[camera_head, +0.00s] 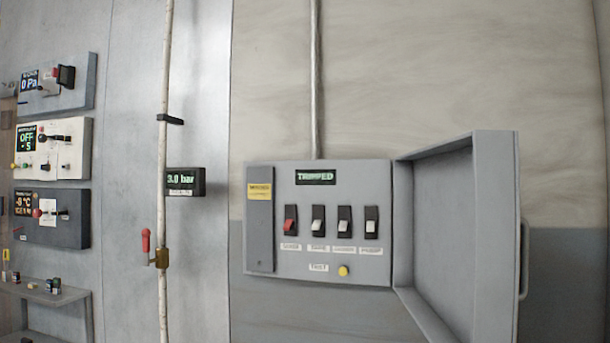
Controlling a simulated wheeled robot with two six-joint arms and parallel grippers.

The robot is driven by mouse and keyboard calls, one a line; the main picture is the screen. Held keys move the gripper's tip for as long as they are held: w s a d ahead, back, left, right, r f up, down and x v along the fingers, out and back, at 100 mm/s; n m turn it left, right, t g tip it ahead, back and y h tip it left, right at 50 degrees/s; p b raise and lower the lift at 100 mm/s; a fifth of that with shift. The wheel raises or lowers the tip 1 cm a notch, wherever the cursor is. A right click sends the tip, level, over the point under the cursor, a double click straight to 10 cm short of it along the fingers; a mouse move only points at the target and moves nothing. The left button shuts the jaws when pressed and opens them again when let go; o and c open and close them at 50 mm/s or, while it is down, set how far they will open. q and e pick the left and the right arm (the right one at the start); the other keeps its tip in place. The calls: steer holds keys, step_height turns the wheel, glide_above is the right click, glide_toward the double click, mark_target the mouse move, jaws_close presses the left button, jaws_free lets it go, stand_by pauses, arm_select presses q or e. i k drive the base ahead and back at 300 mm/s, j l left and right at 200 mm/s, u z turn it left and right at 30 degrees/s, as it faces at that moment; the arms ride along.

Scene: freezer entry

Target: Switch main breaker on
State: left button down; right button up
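A grey breaker panel (262,215) is mounted on the wall, its cover (455,235) swung open to the right. Its display (315,177) reads TRIPPED. Below it is a row of switches: a red-levered one (290,221) at the left, then white-levered ones (318,220), (344,220) and (371,223). Labels under them are too small to read surely. The red lever appears lower in its slot than a raised position, but its exact setting is hard to tell. A yellow button (344,271) sits beside a TEST label. Neither of my grippers is in view.
A vertical pipe (165,110) with a red-handled valve (147,240) and a 3.0 bar gauge (185,181) runs left of the panel. Several control boxes (75,140) and a small shelf (65,297) are at far left. The space before the panel is clear.

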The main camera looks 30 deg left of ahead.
mark_target(288, 223)
steer(key=i+j+u, duration=0.1)
steer(key=u, duration=0.65)
steer(key=i+j+u, duration=0.55)
steer(key=i, duration=0.15)
steer(key=i+u, duration=0.25)
steer(key=i, duration=0.55)
steer(key=j+u, duration=0.05)
steer(key=j, duration=0.05)
